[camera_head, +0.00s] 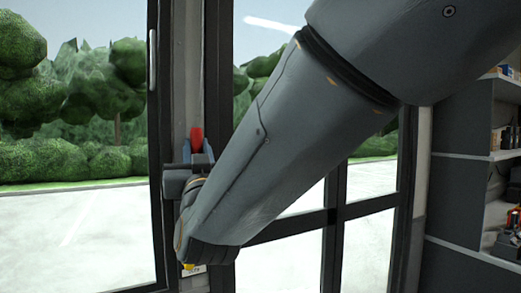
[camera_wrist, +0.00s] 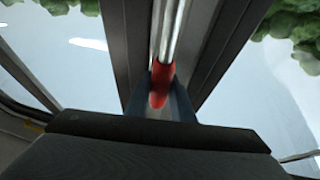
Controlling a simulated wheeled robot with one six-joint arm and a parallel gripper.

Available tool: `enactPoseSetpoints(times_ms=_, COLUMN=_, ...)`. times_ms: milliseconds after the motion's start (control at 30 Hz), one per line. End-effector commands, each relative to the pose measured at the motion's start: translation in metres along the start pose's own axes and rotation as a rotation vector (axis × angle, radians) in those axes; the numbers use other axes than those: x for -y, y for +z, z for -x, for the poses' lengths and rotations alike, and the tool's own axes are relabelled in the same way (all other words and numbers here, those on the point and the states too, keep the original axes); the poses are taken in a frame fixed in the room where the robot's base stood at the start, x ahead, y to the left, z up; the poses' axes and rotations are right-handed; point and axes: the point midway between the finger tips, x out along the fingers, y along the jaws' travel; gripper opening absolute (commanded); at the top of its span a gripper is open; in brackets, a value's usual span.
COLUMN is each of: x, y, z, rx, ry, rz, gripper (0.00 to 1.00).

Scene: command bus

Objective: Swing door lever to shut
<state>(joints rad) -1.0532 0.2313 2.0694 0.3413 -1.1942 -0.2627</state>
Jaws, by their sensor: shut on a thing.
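The door lever has a red grip (camera_head: 196,139) on the post between the door panes in the head view. In the wrist view the red grip (camera_wrist: 161,84) sits at the end of a silver rod (camera_wrist: 168,35). My gripper (camera_head: 196,158) has its blue fingers on either side of the red grip. In the wrist view my gripper (camera_wrist: 160,103) is shut on it. The lower part of the lever and its mount are hidden behind my gripper and arm in the head view.
Dark-framed glass door panes (camera_head: 330,215) stand behind my arm. A shelf unit (camera_head: 470,170) with small items is at the right. Bushes and pavement show outside through the glass. My arm covers much of the middle.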

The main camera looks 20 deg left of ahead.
Motion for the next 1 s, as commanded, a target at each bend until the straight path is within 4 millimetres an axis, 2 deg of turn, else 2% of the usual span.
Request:
enactPoseSetpoints(times_ms=167, x=-0.005, y=0.001, z=-0.001, rx=0.002, ry=0.009, rz=-0.002, gripper=0.0)
enactPoseSetpoints(times_ms=200, x=-0.005, y=0.001, z=0.0, rx=0.002, ry=0.01, rz=-0.002, gripper=0.25)
enactPoseSetpoints(times_ms=300, x=-0.005, y=0.001, z=0.0, rx=0.002, ry=0.009, rz=-0.001, gripper=0.4)
enactPoseSetpoints(times_ms=667, x=-0.002, y=0.001, z=0.004, rx=0.002, ry=0.003, rz=-0.001, gripper=0.4)
enactPoseSetpoints(times_ms=1000, x=-0.002, y=0.002, z=0.056, rx=0.002, ry=0.003, rz=-0.002, gripper=0.4)
